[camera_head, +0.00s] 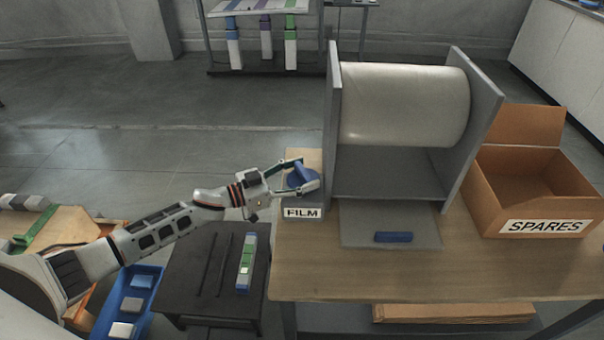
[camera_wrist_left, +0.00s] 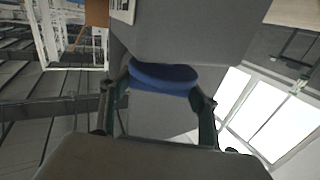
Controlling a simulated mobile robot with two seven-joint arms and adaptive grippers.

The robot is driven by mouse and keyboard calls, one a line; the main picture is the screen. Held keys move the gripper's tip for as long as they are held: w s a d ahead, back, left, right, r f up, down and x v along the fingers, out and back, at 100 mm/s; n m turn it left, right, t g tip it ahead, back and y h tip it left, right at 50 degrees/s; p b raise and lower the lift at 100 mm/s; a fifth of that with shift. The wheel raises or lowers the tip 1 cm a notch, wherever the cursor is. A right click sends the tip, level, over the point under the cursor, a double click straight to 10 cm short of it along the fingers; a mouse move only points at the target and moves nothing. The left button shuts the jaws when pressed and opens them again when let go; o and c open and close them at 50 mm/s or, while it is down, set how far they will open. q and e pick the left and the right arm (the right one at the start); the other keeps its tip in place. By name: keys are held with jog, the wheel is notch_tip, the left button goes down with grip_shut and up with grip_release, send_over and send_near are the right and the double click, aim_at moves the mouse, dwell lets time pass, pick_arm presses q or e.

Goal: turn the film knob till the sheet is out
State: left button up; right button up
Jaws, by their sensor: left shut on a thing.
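The film knob (camera_head: 301,177) is blue and sits on the left side of the film dispenser, above a label reading FILM (camera_head: 301,212). My left gripper (camera_head: 305,178) comes in from the left and is shut on the knob. In the left wrist view the blue knob (camera_wrist_left: 163,79) lies between the two fingers (camera_wrist_left: 160,100). A pale film roll (camera_head: 404,104) hangs between two grey side plates. A grey plate (camera_head: 390,225) lies in front of it with a blue bar (camera_head: 393,237) on it. I cannot tell any film sheet apart there. My right gripper is not in view.
An open cardboard box marked SPARES (camera_head: 543,226) stands to the right on the wooden table (camera_head: 420,275). A dark stand (camera_head: 205,265) with a grey and green bar is left of the table. A blue bin (camera_head: 128,312) is below my left arm.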

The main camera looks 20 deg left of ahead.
pick_arm(q)
jog(key=shift+w+f+m+g+h+b, duration=0.1)
jog(key=shift+f+m+g+h+b, duration=0.15)
jog(key=shift+m+g+h+b, duration=0.65)
jog(key=shift+g, duration=0.5)
jog(key=shift+r+m+g+h+b, duration=0.1)
jog(key=shift+m+g+h+b, duration=0.3)
jog(key=shift+m+b, duration=0.1)
jog(key=shift+r, duration=0.15)
jog(key=o, duration=1.1)
jog(key=shift+a, duration=0.1)
jog(key=v, duration=1.2)
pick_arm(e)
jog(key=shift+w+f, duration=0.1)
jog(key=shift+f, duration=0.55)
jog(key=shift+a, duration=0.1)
